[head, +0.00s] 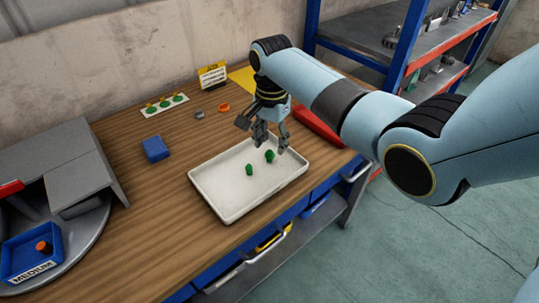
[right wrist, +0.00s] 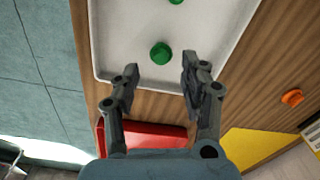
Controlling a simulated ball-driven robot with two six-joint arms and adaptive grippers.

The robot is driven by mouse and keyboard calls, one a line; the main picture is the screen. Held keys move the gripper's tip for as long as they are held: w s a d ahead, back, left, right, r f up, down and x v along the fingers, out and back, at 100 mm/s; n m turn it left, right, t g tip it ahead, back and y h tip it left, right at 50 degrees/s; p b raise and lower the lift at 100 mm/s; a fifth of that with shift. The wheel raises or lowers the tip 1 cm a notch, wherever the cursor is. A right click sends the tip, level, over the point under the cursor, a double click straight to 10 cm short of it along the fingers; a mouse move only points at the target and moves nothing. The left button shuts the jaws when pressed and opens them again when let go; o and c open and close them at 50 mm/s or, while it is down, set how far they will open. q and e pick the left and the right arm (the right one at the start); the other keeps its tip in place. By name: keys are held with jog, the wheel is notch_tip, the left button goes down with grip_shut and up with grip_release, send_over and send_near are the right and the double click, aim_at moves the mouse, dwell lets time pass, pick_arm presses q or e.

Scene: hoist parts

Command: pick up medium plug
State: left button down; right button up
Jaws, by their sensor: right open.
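Two green plugs lie in a white tray (head: 212,207): one near the tray's middle (head: 249,170), one nearer its far right side (head: 270,156). Which size each is, I cannot tell. My right gripper (head: 271,143) is open and empty, pointing down above the far right part of the tray. In the right wrist view, one green plug (right wrist: 161,53) shows just beyond and between the open fingertips (right wrist: 158,72), apart from them. The other plug (right wrist: 176,2) is cut by the top edge. My left gripper is not in view.
A blue bin marked MEDIUM (head: 32,262) holds an orange plug (head: 43,247) at lower left. A blue block (head: 155,149), a white strip with green pieces (head: 165,104) and an orange piece (head: 224,107) lie on the table. A red object (head: 318,128) is right of the tray.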

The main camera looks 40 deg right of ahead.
aim_at(270, 151)
jog(key=f, duration=0.4)
jog(key=shift+a, duration=0.25)
jog(key=c, duration=0.7)
jog(key=shift+r, duration=0.1)
